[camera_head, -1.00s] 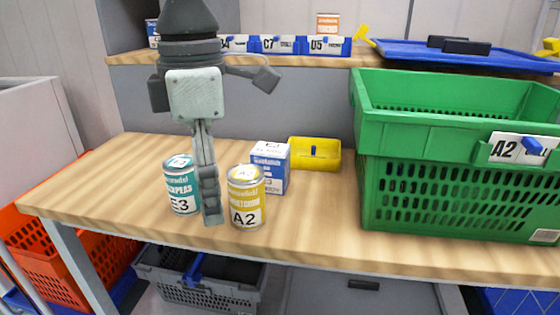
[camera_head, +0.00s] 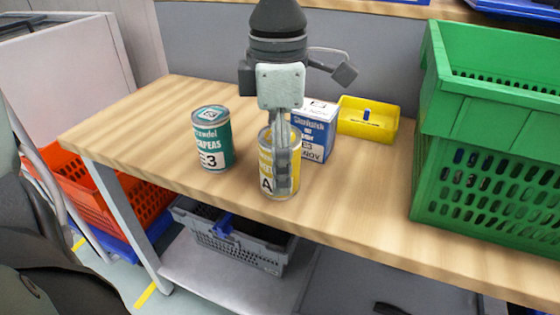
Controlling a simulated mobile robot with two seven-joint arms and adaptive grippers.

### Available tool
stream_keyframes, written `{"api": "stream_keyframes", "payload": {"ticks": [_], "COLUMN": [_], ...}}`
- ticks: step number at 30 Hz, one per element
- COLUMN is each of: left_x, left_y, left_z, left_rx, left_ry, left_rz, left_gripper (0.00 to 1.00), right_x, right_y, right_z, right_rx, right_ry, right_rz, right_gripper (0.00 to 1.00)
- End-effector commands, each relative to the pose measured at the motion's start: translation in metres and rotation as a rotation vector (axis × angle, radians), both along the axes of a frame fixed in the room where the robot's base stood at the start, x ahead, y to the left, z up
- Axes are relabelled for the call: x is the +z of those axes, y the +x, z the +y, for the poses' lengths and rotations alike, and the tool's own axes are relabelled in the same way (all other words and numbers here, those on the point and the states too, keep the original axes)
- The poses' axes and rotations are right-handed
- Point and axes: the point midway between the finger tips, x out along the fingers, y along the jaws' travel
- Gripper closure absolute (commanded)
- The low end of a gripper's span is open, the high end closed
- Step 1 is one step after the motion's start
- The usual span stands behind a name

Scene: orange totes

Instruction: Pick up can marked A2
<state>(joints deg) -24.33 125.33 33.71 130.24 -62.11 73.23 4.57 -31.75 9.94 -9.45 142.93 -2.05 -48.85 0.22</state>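The yellow can marked A2 (camera_head: 265,166) stands upright on the wooden table, near the front edge. My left gripper (camera_head: 283,178) comes down from above, its fingers pointing down and overlapping the right part of the can, covering part of its label. The fingers line up in my line of sight, so their gap is hidden. I cannot tell whether they touch the can. My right gripper is not in view.
A teal can marked E3 (camera_head: 212,140) stands left of the A2 can. A blue-and-white box (camera_head: 316,135) is close behind it to the right, with a yellow bin (camera_head: 368,119) beyond. A green crate (camera_head: 485,190) blocks the right. The table (camera_head: 150,125) is clear at left.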

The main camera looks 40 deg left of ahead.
Motion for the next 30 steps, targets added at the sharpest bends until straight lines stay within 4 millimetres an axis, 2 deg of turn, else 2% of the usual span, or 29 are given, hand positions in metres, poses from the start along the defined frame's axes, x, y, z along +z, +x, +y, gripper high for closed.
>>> {"api": "stream_keyframes", "payload": {"ticks": [8, 24, 30], "left_x": [-0.0040, -0.0037, -0.0032], "left_y": [-0.0001, 0.0000, 0.0003], "left_z": [0.0001, 0.0000, -0.0002], "left_rx": [0.000, 0.000, 0.000], "left_ry": [0.001, 0.000, 0.000], "left_rz": [-0.002, -0.001, -0.003], "left_gripper": [0.25, 0.91, 0.91], "right_x": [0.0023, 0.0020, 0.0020], "right_y": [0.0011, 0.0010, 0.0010], "right_z": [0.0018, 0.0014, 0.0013], "right_rx": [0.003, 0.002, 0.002], "right_ry": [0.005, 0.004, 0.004], "right_rz": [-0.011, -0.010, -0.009], "right_gripper": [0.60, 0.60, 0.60]}}
